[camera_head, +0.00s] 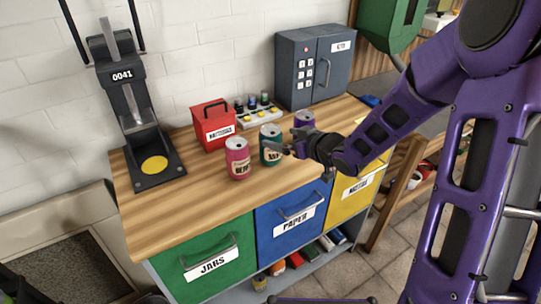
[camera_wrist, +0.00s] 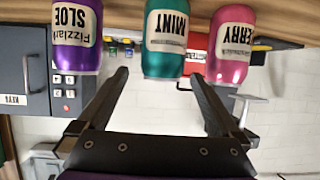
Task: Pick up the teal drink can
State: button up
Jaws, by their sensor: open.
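The teal drink can (camera_head: 270,148), labelled MINT, stands upright on the wooden worktop between a pink can (camera_head: 237,160) and a purple can (camera_head: 304,119). My gripper (camera_head: 289,143) is close to the teal can's right side in the head view, with its fingers towards it. In the wrist view, which is upside down, the teal can (camera_wrist: 165,48) lies centrally, in line with the gap between the open, empty fingers of my gripper (camera_wrist: 160,76). The purple can (camera_wrist: 78,35) is to the left there and the pink can (camera_wrist: 231,45) to the right.
A red box (camera_head: 213,125), a panel with small bottles and yellow buttons (camera_head: 260,115) and a grey safe (camera_head: 314,65) stand behind the cans. A black crusher-like device (camera_head: 135,115) is at the left. The worktop's front left (camera_head: 185,215) is clear.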

aim_at(277, 141)
jog(key=shift+w+a+f, duration=0.3)
jog(key=shift+w+a, duration=0.15)
jog(key=shift+w, duration=0.05)
jog(key=shift+w+a+f+b, duration=0.4)
jog(key=shift+w+a+f, duration=0.8)
jog(key=shift+a+f, duration=0.05)
jog(key=shift+w+a+f, duration=0.15)
jog(key=shift+w+a, duration=0.15)
jog(key=shift+w, duration=0.05)
grip_shut()
